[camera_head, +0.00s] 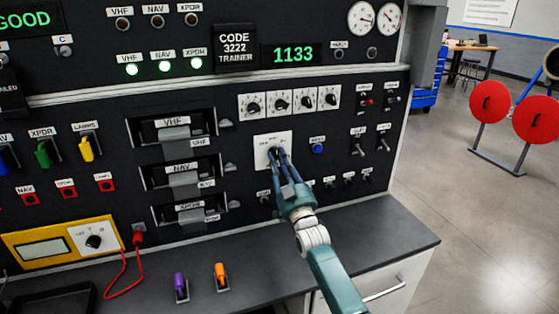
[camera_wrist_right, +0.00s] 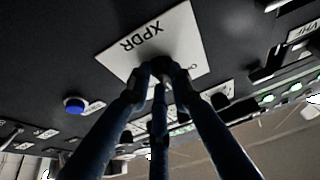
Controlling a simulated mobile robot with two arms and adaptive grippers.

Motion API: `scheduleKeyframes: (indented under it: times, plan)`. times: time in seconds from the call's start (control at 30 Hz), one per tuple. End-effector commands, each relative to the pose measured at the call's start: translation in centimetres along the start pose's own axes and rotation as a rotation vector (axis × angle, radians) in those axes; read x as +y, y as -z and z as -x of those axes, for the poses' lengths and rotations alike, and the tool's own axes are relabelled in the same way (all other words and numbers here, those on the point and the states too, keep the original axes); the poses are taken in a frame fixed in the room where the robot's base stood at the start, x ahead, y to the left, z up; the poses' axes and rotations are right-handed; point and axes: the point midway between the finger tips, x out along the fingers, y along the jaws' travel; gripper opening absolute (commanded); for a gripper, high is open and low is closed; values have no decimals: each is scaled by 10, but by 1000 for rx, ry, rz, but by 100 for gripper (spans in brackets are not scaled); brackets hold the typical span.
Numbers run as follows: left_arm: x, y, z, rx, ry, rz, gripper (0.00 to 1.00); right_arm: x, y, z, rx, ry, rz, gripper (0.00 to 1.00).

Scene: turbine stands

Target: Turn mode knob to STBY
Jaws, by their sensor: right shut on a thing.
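The white mode knob plate (camera_head: 262,142) is on the black panel, right of centre in the head view. In the right wrist view the plate (camera_wrist_right: 125,55) shows upside down with the word XPDR and part of another label beside the fingers. My right gripper (camera_head: 276,154) reaches up to the plate from below right. Its blue fingers (camera_wrist_right: 160,78) are shut around the dark knob at the plate's middle. The fingers hide most of the knob, so I cannot tell which label its pointer faces. My left gripper is not in view.
Four-dial row aside, a blue button (camera_head: 317,148) and toggle switches (camera_head: 358,150) lie close right of the plate. Handled VHF, NAV and XPDR modules (camera_head: 174,140) stand out to the left. The grey counter (camera_head: 380,235) below carries purple (camera_head: 180,285) and orange (camera_head: 219,272) levers.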

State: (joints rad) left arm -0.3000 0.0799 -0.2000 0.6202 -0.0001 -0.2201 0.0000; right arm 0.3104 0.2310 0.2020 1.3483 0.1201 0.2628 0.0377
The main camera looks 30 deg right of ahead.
Motion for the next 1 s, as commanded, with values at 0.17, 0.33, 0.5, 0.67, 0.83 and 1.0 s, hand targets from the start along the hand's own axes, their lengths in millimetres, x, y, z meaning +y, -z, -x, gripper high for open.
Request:
scheduleKeyframes:
  times: [0.17,0.33,0.5,0.67,0.83,1.0]
  plan:
    - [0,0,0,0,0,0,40,0,-1,0,-2,0,0,0]
    - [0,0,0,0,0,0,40,0,-1,0,-2,0,0,32]
    - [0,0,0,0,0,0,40,0,0,0,-1,0,1,40]
    - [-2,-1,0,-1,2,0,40,0,0,1,-1,0,1,40]
    - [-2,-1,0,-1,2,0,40,0,-2,16,-3,0,1,40]
    - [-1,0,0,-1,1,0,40,0,-2,51,-5,1,1,40]
